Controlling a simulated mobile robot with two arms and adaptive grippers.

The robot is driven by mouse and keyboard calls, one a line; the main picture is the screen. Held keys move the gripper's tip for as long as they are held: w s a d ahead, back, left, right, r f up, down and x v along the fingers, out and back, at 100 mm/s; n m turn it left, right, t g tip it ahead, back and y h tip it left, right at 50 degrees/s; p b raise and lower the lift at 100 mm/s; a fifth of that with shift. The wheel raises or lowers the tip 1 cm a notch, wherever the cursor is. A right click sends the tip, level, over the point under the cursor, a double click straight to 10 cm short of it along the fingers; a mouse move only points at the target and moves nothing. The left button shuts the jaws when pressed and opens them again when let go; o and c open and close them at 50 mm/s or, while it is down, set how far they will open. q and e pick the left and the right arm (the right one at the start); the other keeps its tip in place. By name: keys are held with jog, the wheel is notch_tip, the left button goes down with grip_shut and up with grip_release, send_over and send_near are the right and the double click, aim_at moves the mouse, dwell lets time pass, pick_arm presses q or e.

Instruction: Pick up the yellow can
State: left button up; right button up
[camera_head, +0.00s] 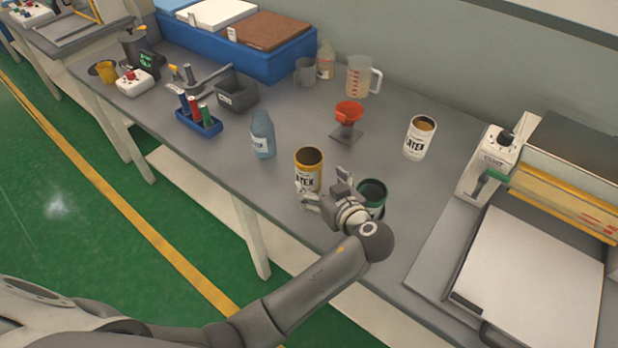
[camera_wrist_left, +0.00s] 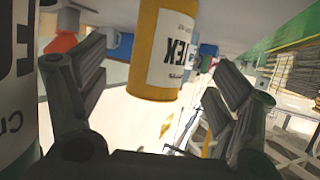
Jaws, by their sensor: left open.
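The yellow can (camera_head: 309,158), with a white label, stands open-topped and upright on the grey table near its front edge. My left gripper (camera_head: 325,188) is open just in front of and to the right of it. In the left wrist view the yellow can (camera_wrist_left: 154,82) appears upside down, ahead of and between the two spread fingers of my left gripper (camera_wrist_left: 160,90). No finger is clearly seen touching it. My right gripper is not in view.
A green can (camera_head: 373,192) stands close beside my left gripper, partly hidden by it. A white can (camera_head: 417,139), an orange funnel on a stand (camera_head: 349,113) and a blue-grey bottle (camera_head: 263,135) are nearby. A machine with a white plate (camera_head: 531,277) stands at right.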

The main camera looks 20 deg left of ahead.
pick_arm(q)
jog(key=shift+w+a+f, duration=0.3)
jog(key=shift+a, duration=0.05)
jog(key=shift+w+a+f, duration=0.1)
jog(key=shift+w+a, duration=0.1)
jog(key=shift+w, duration=0.05)
jog(key=b+x, duration=0.1)
jog(key=x, duration=0.5)
jog(key=shift+b, duration=0.35)
jog(key=shift+d, duration=0.1)
jog(key=c, duration=1.2)
jog(key=shift+r, duration=0.2)
jog(key=shift+c, duration=0.2)
